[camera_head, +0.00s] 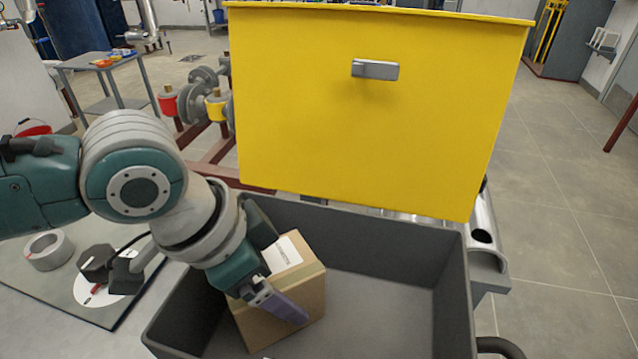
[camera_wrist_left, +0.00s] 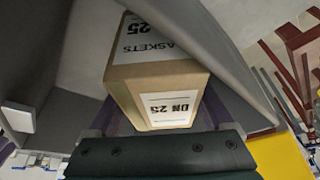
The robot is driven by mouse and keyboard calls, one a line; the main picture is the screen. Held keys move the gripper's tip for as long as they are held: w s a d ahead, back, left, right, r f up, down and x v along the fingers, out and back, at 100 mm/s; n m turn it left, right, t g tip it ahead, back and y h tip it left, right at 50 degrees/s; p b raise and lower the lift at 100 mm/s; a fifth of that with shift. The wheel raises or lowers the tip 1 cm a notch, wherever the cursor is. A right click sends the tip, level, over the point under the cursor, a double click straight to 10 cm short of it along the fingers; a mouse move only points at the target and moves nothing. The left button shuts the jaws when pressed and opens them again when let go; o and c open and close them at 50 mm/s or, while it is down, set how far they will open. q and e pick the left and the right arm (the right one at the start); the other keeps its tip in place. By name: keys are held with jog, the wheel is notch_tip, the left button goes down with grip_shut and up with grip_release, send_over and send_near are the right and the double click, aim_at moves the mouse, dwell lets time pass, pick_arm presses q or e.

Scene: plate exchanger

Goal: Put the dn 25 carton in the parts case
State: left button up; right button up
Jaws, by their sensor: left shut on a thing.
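The DN 25 carton (camera_head: 290,290) is a brown cardboard box with white labels. In the left wrist view the carton (camera_wrist_left: 152,85) shows "DN 25" and "GASKETS" print. My left gripper (camera_head: 275,298) is shut on it, with a purple finger across its near side. The carton is tilted, inside the walls of the dark grey open parts case (camera_head: 452,290), towards its left side. I cannot tell whether it touches the case floor. A yellow panel (camera_head: 370,120) with a silver latch, seemingly the case's raised lid, stands behind. My right gripper is not in view.
The right part of the case floor (camera_head: 380,310) is bare. To the left, a mat (camera_head: 50,285) holds a grey ring (camera_head: 48,250) and a black-handled tool (camera_head: 100,265). A small side table (camera_head: 110,65) and flanged pipework (camera_head: 200,95) stand farther back.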

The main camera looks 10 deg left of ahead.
pick_arm(q)
jog(key=o, duration=1.2)
jog(key=shift+r, duration=0.4)
jog(key=p+v, duration=0.3)
jog(key=v, duration=0.7)
jog(key=shift+s+a+r, duration=0.15)
jog(key=shift+a+r, duration=0.05)
jog(key=shift+r, duration=0.1)
jog(key=shift+s+r, duration=0.15)
jog(key=shift+r, duration=0.05)
jog(key=s+d+h, duration=0.1)
jog(key=s+d, duration=0.3)
jog(key=d, duration=0.1)
jog(key=s+a+f+n+y, duration=0.1)
jog(key=s+a+n, duration=0.1)
jog(key=s+a, duration=0.1)
jog(key=s+a+n+y, duration=0.1)
jog(key=s+a+n, duration=0.2)
jog(key=s+a+f+n+y, duration=0.1)
jog(key=s+a+n+y, duration=0.1)
jog(key=s+a, duration=0.1)
jog(key=shift+s+a+f+t, duration=0.2)
jog(key=shift+s+f+t, duration=0.05)
jog(key=shift+f+t, duration=0.05)
